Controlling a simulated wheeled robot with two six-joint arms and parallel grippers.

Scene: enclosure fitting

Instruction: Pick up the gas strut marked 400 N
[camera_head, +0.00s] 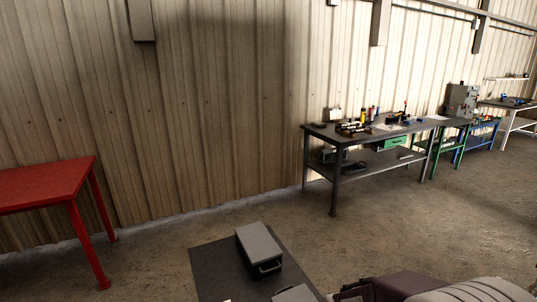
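I cannot make out any gas strut or a 400 N marking in the head view. Small items lie on the dark workbench (336,137) at the back right, too small to tell apart. Neither of my grippers can be seen in this view.
A dark surface (212,267) at bottom centre bears a grey box with a handle (257,246) and another grey item (296,294). A red table (42,185) stands at left. Blue and white-legged benches stand far right. Purple-brown and pale shapes (470,291) fill the bottom right. Middle floor is clear.

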